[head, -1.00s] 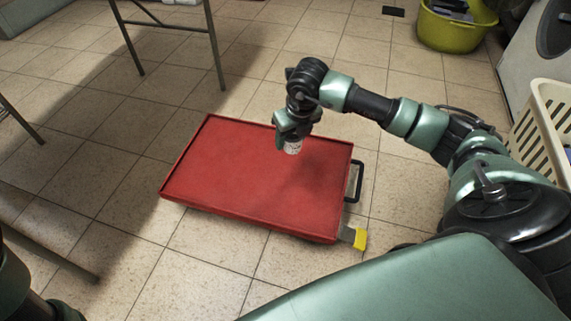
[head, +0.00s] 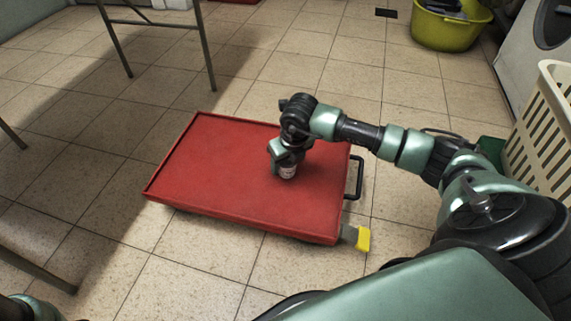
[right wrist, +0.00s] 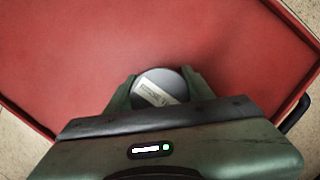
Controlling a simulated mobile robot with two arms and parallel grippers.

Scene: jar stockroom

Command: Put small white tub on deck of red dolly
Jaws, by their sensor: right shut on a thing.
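The red dolly (head: 215,165) stands on the tiled floor in the middle of the head view, its flat deck bare apart from the tub. My right gripper (head: 287,160) points down over the right part of the deck. It is shut on the small white tub (head: 287,173), whose lower side shows under the fingers. In the right wrist view the tub's grey lid with a pale label (right wrist: 158,88) sits between the two fingers, with the red deck (right wrist: 90,60) around it. The tub is low at the deck; I cannot tell whether it touches. My left gripper is not in view.
A yellow-green basin (head: 450,30), a cream slatted basket (head: 543,120) and a white machine stand at right. Metal table legs stand at left. Floor around the dolly is mostly clear.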

